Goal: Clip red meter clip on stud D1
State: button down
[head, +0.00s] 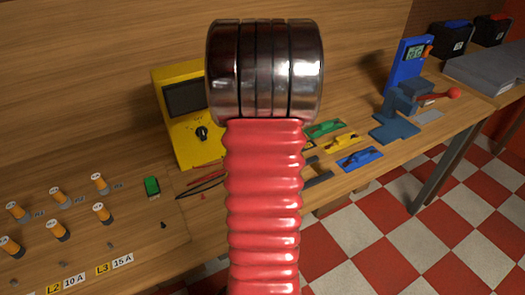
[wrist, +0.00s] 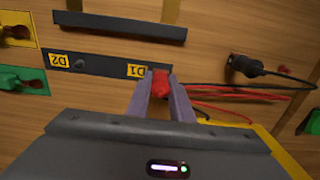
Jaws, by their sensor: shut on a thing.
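In the wrist view my gripper (wrist: 160,92) is shut on the red meter clip (wrist: 161,80), which shows between its two grey fingers. The clip's tip is at the right end of a dark strip (wrist: 105,67), just right of the yellow D1 label (wrist: 136,71). Stud D1 is not visible; the clip and fingers cover that spot. I cannot tell whether the clip touches it. The D2 label (wrist: 60,62) and a small stud (wrist: 79,64) are further left on the strip. In the head view my arm hides the gripper and clip.
A yellow meter (head: 180,115) stands left of my arm. Red and black leads (wrist: 235,92) lie right of the clip, near a black plug (wrist: 245,66). A second dark bar (wrist: 120,27) lies beyond the strip. Yellow (wrist: 16,32) and green (wrist: 22,81) pieces sit at the left.

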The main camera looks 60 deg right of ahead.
jog(key=shift+f, duration=0.15)
jog(key=c, duration=1.5)
grip_release()
notch_tip(320, 180, up, 14)
jog(key=shift+f, duration=0.15)
